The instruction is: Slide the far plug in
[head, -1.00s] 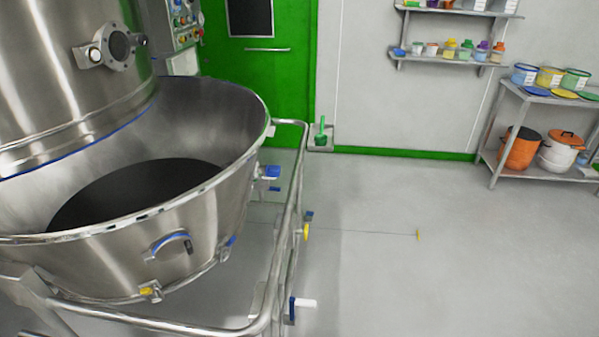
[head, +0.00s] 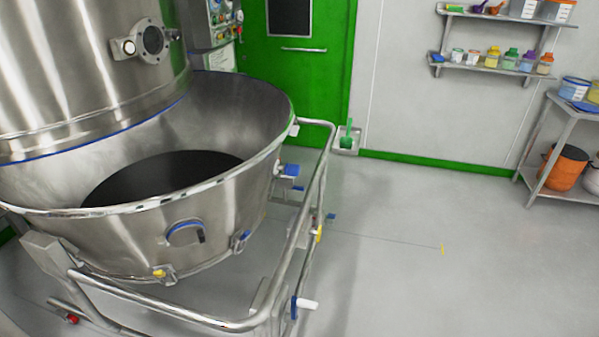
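A large steel bowl (head: 130,230) on a tubular trolley frame (head: 325,180) fills the left of the head view. Several small fittings show on it, and I cannot tell for sure which is the far plug. A blue-ended fitting (head: 290,170) sticks out from the bowl's far right side. A yellow piece (head: 319,233) is on the right rail. A white handle with a blue collar (head: 307,304) sits at the near right corner. A yellow fitting (head: 160,273) is low on the bowl's near side. Neither gripper is in view.
A green door (head: 300,75) and a holder with a green scoop (head: 348,138) are behind. A rack (head: 545,150) stands at right; a wall shelf (head: 495,68) holds bottles.

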